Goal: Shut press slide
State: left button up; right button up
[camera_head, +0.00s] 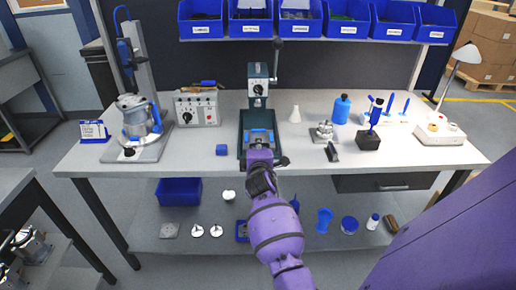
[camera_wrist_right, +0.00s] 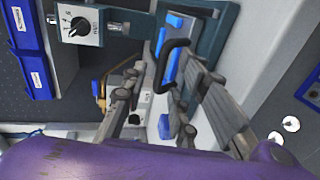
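The press (camera_head: 258,88) stands on the bench, with a dark green frame, a pale control head with a dial and a lever at its right. Its slide (camera_head: 258,137) is at the base and carries blue blocks. In the right wrist view the slide (camera_wrist_right: 185,40) shows at the top with a black U-shaped handle (camera_wrist_right: 172,62). My right gripper (camera_head: 262,158) is at the front of the slide. In the wrist view its fingers (camera_wrist_right: 166,72) are apart, on either side of the handle; contact cannot be told. My left gripper is out of view.
A small blue block (camera_head: 222,150) lies left of the press. A control box (camera_head: 197,108) and a clamped housing (camera_head: 138,118) stand further left. A white cone (camera_head: 295,114), a blue bottle (camera_head: 342,109) and a small metal part (camera_head: 324,131) stand right. Blue bins (camera_head: 248,22) hang above.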

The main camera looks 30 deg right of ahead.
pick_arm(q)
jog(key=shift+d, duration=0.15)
pick_arm(e)
jog(key=shift+c, duration=0.9)
grip_shut()
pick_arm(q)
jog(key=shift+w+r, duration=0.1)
pick_arm(e)
jog(key=shift+r, duration=0.1)
jog(key=shift+w, duration=0.1)
